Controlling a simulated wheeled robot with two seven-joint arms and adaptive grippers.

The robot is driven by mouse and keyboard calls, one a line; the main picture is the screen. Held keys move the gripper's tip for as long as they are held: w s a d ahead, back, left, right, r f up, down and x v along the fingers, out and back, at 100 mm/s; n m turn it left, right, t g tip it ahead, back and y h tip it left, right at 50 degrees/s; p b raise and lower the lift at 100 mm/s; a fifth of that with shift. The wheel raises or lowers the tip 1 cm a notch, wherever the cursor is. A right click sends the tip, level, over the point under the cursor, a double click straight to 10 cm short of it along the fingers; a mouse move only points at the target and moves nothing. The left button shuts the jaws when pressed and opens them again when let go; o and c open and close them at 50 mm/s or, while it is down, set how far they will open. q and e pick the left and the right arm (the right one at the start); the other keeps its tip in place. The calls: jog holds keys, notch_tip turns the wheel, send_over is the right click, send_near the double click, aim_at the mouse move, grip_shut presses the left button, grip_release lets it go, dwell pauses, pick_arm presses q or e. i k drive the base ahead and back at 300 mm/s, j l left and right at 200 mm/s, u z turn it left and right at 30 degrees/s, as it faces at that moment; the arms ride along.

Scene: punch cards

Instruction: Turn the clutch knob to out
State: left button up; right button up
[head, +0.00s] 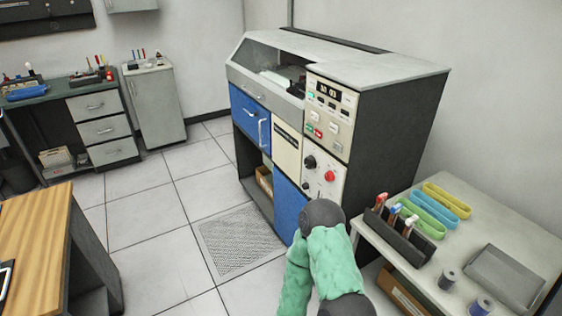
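The grey card machine stands at centre, and its cream control panel (325,185) faces left and toward me. A large black round knob (310,162) sits at the panel's upper left. A smaller dark knob (306,185) is below it. I cannot read the labels, so I cannot tell which is the clutch knob or its setting. A mint green arm of mine with a dark round joint (322,214) rises from the bottom centre, just in front of the panel's lower edge. Its gripper is hidden. My other gripper is out of the picture.
A red button (330,176) is right of the black knob. Blue doors (289,209) are left and below. A wooden desk (32,235) is at left. Open floor lies between.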

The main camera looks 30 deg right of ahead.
aim_at(329, 177)
jog(key=i+z, duration=0.2)
jog(key=i, duration=0.2)
jog(key=i+j+z, duration=0.25)
jog(key=i, duration=0.15)
jog(key=i+j+z, duration=0.2)
jog(key=i, duration=0.2)
jog(key=l, duration=0.1)
